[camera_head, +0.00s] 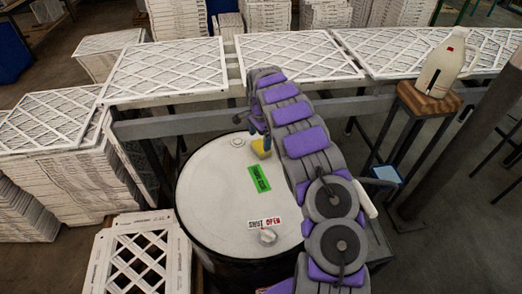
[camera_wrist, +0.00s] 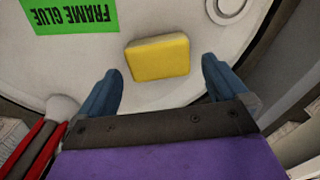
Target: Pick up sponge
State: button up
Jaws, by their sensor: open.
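The yellow sponge (camera_wrist: 158,58) lies flat on the white drum lid, a little ahead of my fingertips in the wrist view. In the head view the sponge (camera_head: 261,147) shows near the far right part of the lid, partly hidden by my gripper. My gripper (camera_wrist: 160,82) is open, with one blue finger toward each side of the sponge and nothing between them. In the head view my gripper (camera_head: 258,122) hangs over the lid beside the sponge.
The drum lid (camera_head: 215,185) bears a green label (camera_head: 260,179) and a knob (camera_head: 267,236) with a shut/open sign. Framed filters (camera_head: 165,75) lie on a rail behind. A white jug (camera_head: 442,62) stands on a wooden stool (camera_head: 428,100) at right. The lid's left half is clear.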

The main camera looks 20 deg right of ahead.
aim_at(261, 145)
jog(key=f, duration=0.1)
jog(key=f+b, duration=0.1)
jog(key=f, duration=0.3)
jog(key=shift+s+d+f, duration=0.1)
jog(key=shift+d, duration=0.2)
jog(key=c, duration=0.7)
jog(key=shift+c, duration=0.2)
notch_tip(261, 145, up, 4)
jog(key=shift+f+p, duration=0.15)
jog(key=shift+p, duration=0.25)
jog(key=shift+s+a+r+p, duration=0.35)
jog(key=shift+s+a, duration=0.4)
jog(key=shift+s, duration=1.8)
jog(key=shift+s+a+r+p, duration=0.15)
jog(key=shift+s+a+p, duration=0.5)
jog(key=shift+s, duration=1.95)
jog(key=shift+s+a+r+p, duration=0.25)
jog(key=shift+s+a, duration=0.65)
jog(key=shift+s, duration=1.65)
